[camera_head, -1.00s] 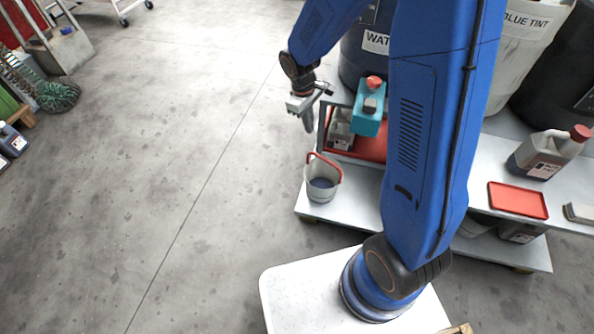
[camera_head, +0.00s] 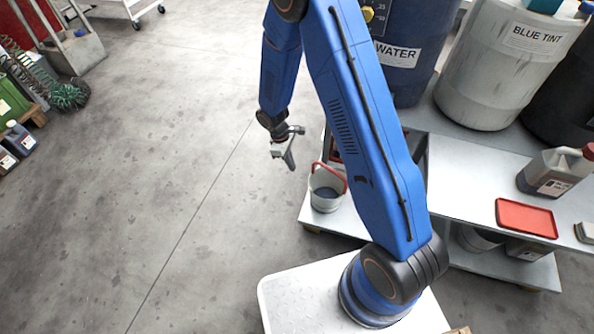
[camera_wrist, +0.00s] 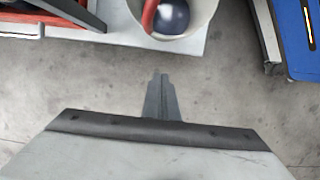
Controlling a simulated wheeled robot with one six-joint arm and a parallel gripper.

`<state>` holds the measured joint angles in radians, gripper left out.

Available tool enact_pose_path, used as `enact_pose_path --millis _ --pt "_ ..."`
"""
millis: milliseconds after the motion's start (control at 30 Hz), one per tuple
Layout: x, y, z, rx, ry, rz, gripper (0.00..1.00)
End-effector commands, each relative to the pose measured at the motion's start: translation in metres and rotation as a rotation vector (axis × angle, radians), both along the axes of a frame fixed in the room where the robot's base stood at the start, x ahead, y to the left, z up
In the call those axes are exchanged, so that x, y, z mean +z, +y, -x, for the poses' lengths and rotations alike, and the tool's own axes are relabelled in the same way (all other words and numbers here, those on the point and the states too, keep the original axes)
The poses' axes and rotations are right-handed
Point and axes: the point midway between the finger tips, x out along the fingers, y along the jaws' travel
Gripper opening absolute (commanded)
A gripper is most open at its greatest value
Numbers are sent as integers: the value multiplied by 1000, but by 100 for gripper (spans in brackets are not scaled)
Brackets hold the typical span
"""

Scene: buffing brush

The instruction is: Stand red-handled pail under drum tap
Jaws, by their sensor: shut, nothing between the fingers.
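The red-handled pail (camera_head: 325,197) is a small light-grey bucket standing upright on the low shelf, with dark contents inside and its red handle leaning to one side. It also shows at the top of the wrist view (camera_wrist: 197,20), cut off by the frame edge. My gripper (camera_head: 290,160) is shut and empty, left of the pail and apart from it. Its closed fingers show in the wrist view (camera_wrist: 160,98) over bare floor. A blue drum labelled WATER (camera_head: 408,50) stands behind my arm, with a yellow part (camera_head: 368,14) at its left side, possibly the tap.
A white BLUE TINT drum (camera_head: 490,75) stands right of the water drum. A red tray (camera_head: 526,217) and a jug (camera_head: 556,172) rest on the bench at right. A green brush (camera_head: 68,96) and bottles (camera_head: 18,139) are at far left. The middle floor is clear.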

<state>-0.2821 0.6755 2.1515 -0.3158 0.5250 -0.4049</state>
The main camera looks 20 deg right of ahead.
Motion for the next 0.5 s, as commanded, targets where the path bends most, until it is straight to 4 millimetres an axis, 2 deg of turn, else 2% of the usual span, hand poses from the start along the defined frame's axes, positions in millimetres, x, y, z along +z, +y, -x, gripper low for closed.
enact_pose_path --millis 500 --pt "-80 -17 12 -1 4 1 0"
